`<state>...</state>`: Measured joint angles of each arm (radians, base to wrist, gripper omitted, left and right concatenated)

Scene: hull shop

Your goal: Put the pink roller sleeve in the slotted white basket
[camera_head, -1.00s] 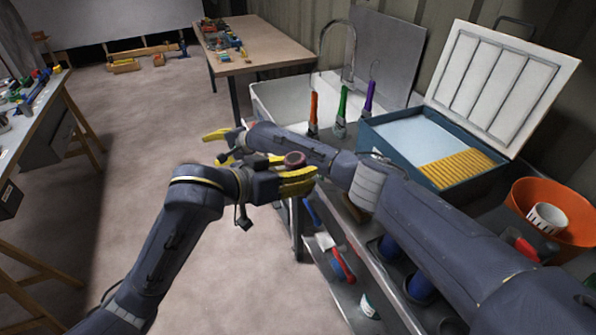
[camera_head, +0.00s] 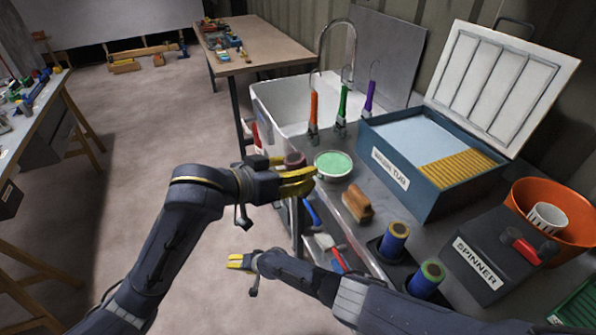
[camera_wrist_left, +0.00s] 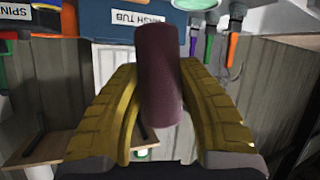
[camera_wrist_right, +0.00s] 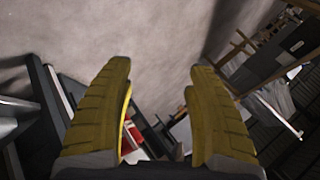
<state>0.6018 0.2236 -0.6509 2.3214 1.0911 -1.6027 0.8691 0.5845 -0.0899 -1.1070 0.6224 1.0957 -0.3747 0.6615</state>
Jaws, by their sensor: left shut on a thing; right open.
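The pink roller sleeve (camera_head: 295,158), a dull dark pink cylinder, is held between the yellow fingers of my left gripper (camera_head: 292,172), near the counter's left edge. In the left wrist view the sleeve (camera_wrist_left: 159,75) stands up between the two fingers. The slotted white basket (camera_head: 547,218) sits inside the orange tub (camera_head: 570,239) at the far right of the counter, well away from my left gripper. My right gripper (camera_head: 240,262) is low, below the counter's left edge. In the right wrist view its fingers (camera_wrist_right: 160,100) are apart and empty.
The grey spinner box (camera_head: 485,255) with a red handle stands before the orange tub. The wash tub (camera_head: 420,175) has its white lid up. A green-filled bowl (camera_head: 333,165), a wooden-backed brush (camera_head: 357,204) and two blue rollers (camera_head: 394,240) stand along the counter's front.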

